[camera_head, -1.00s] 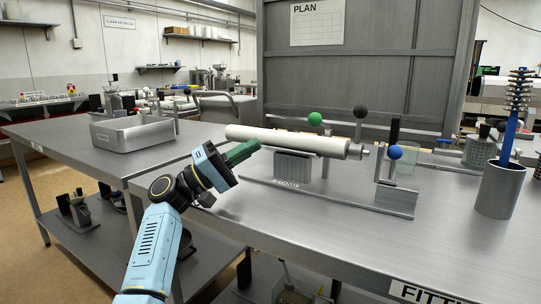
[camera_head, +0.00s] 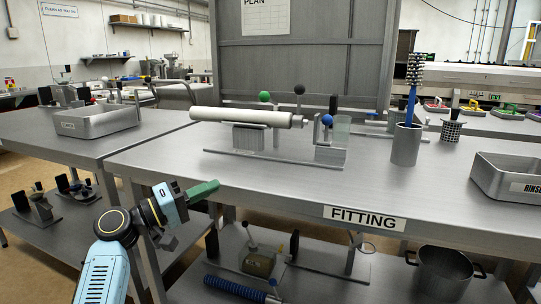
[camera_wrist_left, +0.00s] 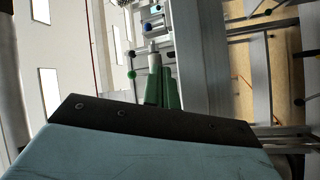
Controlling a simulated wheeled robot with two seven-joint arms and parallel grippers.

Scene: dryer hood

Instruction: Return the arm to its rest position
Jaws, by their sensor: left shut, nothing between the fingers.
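My left gripper (camera_head: 205,190) is in the head view at the lower left, with a blue-white arm and green fingers. The fingers are shut and hold nothing. They point right, in front of the bench's front edge and apart from it. In the left wrist view the green fingers (camera_wrist_left: 162,90) lie close together, and the fixture's white roller shows beyond them. My right gripper is not in view.
The steel bench labelled FITTING (camera_head: 365,218) holds a white roller on a fixture (camera_head: 240,117). A brush stands in a grey cup (camera_head: 405,145). Steel trays stand at right (camera_head: 510,170) and left (camera_head: 98,121).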

